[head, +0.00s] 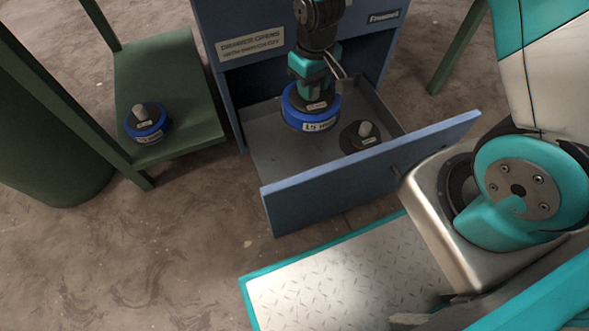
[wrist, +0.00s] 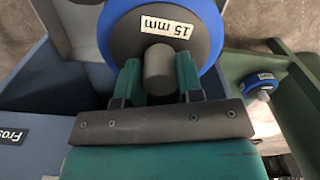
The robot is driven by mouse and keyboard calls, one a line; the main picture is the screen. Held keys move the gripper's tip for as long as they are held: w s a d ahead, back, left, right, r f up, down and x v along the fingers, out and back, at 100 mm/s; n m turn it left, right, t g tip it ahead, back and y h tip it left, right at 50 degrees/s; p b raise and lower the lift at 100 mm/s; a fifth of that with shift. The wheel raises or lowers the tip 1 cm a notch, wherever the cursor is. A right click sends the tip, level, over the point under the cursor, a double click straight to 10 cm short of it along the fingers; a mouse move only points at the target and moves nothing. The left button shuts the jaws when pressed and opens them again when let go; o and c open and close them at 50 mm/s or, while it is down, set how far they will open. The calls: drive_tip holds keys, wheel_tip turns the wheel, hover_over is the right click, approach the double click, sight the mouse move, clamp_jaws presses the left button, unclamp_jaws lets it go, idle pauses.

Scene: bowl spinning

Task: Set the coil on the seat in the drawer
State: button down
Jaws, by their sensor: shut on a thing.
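The coil (head: 311,122) is a blue ring with a dark centre, a white label and a grey knob. It is at the left part of the open drawer (head: 330,195). My gripper (head: 315,90) is above it. In the wrist view my gripper (wrist: 159,80) is shut on the grey knob (wrist: 159,66), with the dark disc and blue rim (wrist: 208,30) beyond, labelled "15 mm". I cannot tell whether the coil touches the drawer floor or a seat; its underside is hidden. A dark disc with a grey peg (head: 361,137) stands right of the coil in the drawer.
A second blue coil (head: 148,122) sits on a green shelf (head: 165,80) at the left, and shows in the wrist view (wrist: 258,83). The blue cabinet (head: 235,75) rises behind the drawer. Bare drawer floor shows at the left. A metal plate (head: 340,275) lies in front.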

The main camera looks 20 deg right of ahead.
sight(303, 100)
drive_tip(key=shift+n, duration=0.5)
drive_tip(key=f, duration=0.1)
drive_tip(key=a+f+b, duration=0.1)
drive_tip(key=a+f, duration=0.1)
drive_tip(key=shift+s+a+f, duration=0.2)
drive_tip(key=shift+s+f, duration=0.05)
drive_tip(key=shift+f, duration=0.1)
wheel_tip(303, 100, down, 19)
drive_tip(key=b, duration=1.1)
drive_tip(key=shift+a+f+b, duration=0.1)
drive_tip(key=shift+f+b, duration=0.1)
drive_tip(key=shift+b, duration=0.2)
drive_tip(key=shift+r, duration=0.15)
drive_tip(key=c, duration=0.8)
unclamp_jaws()
drive_tip(key=shift+s+f, duration=0.1)
drive_tip(key=shift+f, duration=0.1)
drive_tip(key=shift+o, duration=0.2)
